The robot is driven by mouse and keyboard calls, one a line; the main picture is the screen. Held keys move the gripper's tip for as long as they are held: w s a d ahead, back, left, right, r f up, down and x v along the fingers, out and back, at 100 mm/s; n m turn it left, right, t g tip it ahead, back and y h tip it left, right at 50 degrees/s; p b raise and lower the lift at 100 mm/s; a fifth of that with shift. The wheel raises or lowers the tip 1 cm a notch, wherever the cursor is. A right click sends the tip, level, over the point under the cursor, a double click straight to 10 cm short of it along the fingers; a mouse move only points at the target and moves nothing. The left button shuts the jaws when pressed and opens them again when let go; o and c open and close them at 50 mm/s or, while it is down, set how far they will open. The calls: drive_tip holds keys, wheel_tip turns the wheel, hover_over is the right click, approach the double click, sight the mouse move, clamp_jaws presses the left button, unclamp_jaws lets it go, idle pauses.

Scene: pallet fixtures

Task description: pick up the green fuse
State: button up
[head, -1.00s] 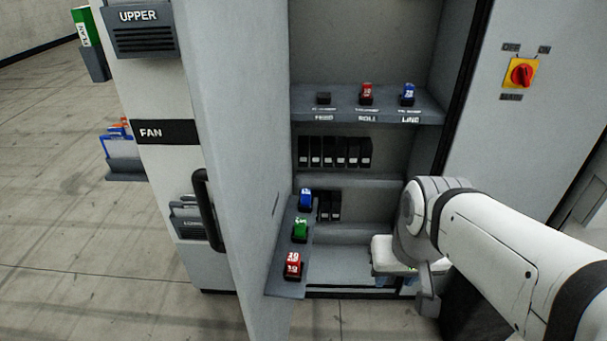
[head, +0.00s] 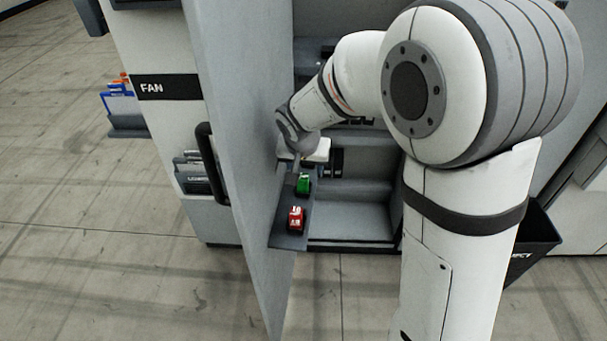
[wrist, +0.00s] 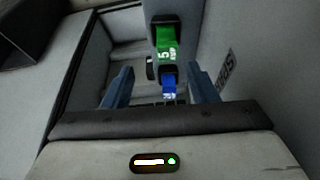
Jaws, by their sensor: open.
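The green fuse (head: 303,184) stands on the door shelf (head: 284,236), between my gripper and the red fuse (head: 296,218). In the wrist view the green fuse (wrist: 165,43) sits past the fingertips, near the top. My gripper (wrist: 160,72) is open, its two blue fingers apart. A blue fuse (wrist: 168,84) shows between the fingers in that picture; I cannot tell how deep it lies. In the head view my gripper (head: 304,151) is at the far end of the shelf, just beyond the green fuse, and the blue fuse is hidden there.
The open cabinet door (head: 238,120) stands close on the left of the shelf. The cabinet interior (head: 350,215) lies to the right. A dark bin (head: 534,242) stands at the right, partly behind my arm. My arm covers most of the upper cabinet shelf.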

sight(303, 177)
drive_tip(key=x, duration=0.5)
drive_tip(key=a+x, duration=0.1)
drive_tip(key=x, duration=0.2)
drive_tip(key=shift+w+p, duration=0.2)
drive_tip(key=shift+p, duration=0.15)
drive_tip(key=shift+c, duration=0.4)
drive_tip(key=c, duration=1)
